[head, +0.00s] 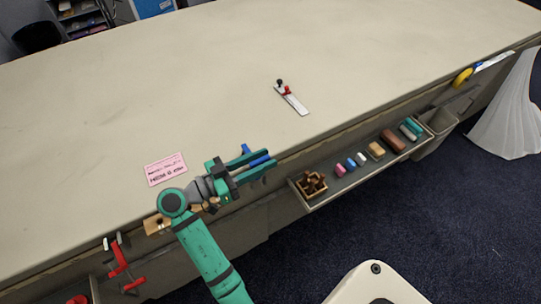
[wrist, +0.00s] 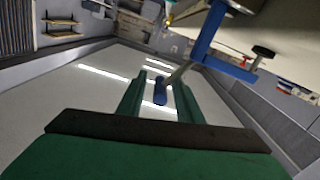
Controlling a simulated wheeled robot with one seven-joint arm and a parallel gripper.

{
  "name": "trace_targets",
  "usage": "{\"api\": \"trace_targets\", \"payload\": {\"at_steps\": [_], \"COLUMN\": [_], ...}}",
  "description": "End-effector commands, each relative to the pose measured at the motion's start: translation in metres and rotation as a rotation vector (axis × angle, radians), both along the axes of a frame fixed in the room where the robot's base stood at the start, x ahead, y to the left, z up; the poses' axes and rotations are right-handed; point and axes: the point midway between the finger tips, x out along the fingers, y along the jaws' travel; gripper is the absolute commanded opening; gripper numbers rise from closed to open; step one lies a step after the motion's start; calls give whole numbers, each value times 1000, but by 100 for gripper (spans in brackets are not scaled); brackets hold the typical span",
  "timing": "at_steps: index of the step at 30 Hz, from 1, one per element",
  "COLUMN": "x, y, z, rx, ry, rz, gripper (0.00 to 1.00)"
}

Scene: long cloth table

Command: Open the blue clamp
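The blue clamp shows in the wrist view (wrist: 205,40) as a blue frame with a dark round pad and a grey screw. The screw ends in a blue handle (wrist: 160,92). In the head view the clamp (head: 246,149) is at the table's front edge, mostly hidden by my gripper (head: 270,160). In the wrist view my gripper (wrist: 160,74) is open. Its two green fingers stand on either side of the blue handle, with a visible gap on each side. Whether the handle lies fully between the fingertips in depth is hard to tell.
A pink card (head: 166,169) and a white strip with a red-knobbed toggle (head: 292,100) lie on the table (head: 150,80). A red clamp (head: 119,259) hangs at the front edge on the left. A tray (head: 330,193) with several colored blocks runs along the front. The table's middle is clear.

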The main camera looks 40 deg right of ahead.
Motion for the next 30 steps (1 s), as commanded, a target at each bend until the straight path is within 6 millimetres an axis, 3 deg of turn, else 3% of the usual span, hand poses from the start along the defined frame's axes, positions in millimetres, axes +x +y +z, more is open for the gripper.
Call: {"api": "trace_targets", "payload": {"at_steps": [7,18,22,30], "x": [-6,-7,-7,-10], "y": [-25,-29,-29,-31], "z": [0,0,0,0], "rx": [0,0,0,-1], "ry": [0,0,0,-5], "rz": [0,1,1,-4], "gripper": [33,33,2,0]}}
